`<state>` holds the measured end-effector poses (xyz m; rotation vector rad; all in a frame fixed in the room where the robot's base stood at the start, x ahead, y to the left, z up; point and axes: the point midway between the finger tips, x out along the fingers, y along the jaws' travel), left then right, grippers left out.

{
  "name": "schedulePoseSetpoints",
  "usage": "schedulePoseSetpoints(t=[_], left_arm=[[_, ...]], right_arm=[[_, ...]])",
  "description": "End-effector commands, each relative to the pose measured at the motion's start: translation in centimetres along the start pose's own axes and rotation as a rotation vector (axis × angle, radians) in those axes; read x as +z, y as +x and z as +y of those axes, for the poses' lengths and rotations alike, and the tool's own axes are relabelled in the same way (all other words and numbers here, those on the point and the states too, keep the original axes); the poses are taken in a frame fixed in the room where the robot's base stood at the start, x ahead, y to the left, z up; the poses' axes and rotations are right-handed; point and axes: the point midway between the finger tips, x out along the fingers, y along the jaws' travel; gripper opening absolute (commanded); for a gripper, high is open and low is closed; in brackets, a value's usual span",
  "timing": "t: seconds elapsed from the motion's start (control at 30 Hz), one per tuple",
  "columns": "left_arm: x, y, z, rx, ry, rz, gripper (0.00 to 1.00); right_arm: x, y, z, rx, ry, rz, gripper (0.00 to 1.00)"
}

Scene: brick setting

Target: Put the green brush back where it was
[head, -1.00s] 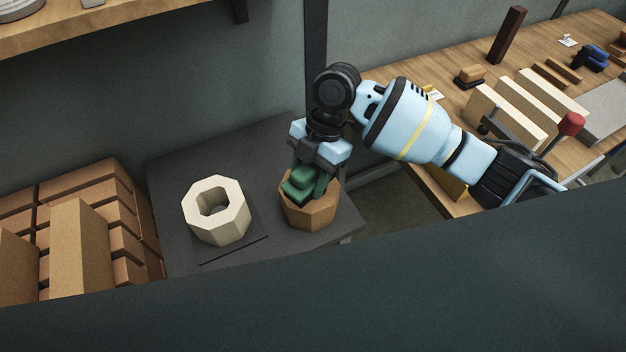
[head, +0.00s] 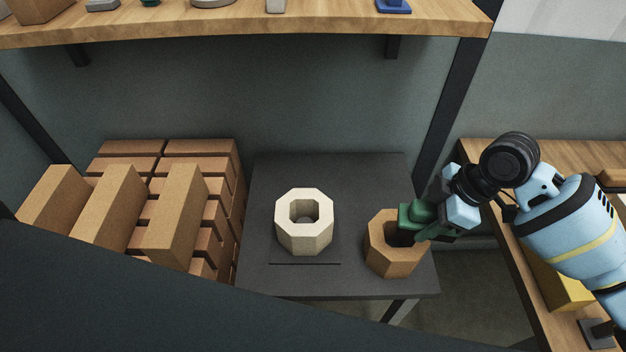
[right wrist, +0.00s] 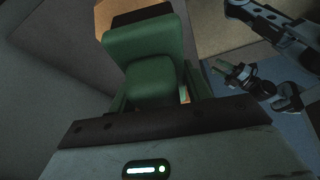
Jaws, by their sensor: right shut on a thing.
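The green brush (head: 408,214) is in my right gripper (head: 428,224). It sits at the upper right rim of a brown octagonal pot (head: 391,259), partly over its dark opening. I cannot tell whether it touches the rim or is above it. In the right wrist view the brush (right wrist: 155,60) is a green block between the two green fingers of my right gripper (right wrist: 153,92). The pot's rim (right wrist: 110,12) shows behind it at the top. My left gripper is not seen in the head view.
A cream octagonal ring (head: 303,238) stands left of the pot on the dark table (head: 345,170). Stacked bricks (head: 205,170) lie further left. A wooden shelf (head: 230,26) overhangs at the back. A wooden workbench (head: 480,152) is on the right. Bare tabletop lies behind the ring.

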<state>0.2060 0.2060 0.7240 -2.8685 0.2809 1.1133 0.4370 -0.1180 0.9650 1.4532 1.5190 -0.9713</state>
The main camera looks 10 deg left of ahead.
Motion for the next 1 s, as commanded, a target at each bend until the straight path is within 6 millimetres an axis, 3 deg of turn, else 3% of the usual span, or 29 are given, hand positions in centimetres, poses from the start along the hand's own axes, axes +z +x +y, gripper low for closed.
schedulePoseSetpoints(t=[0.7, 1.0], left_arm=[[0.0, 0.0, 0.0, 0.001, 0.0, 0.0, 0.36], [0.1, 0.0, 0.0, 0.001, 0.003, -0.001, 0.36]], right_arm=[[5.3, -8.4, 1.9, 0.51, 1.215, 0.003, 0.31], [6.2, -10.3, 1.9, 0.612, 1.474, 0.003, 0.31]])
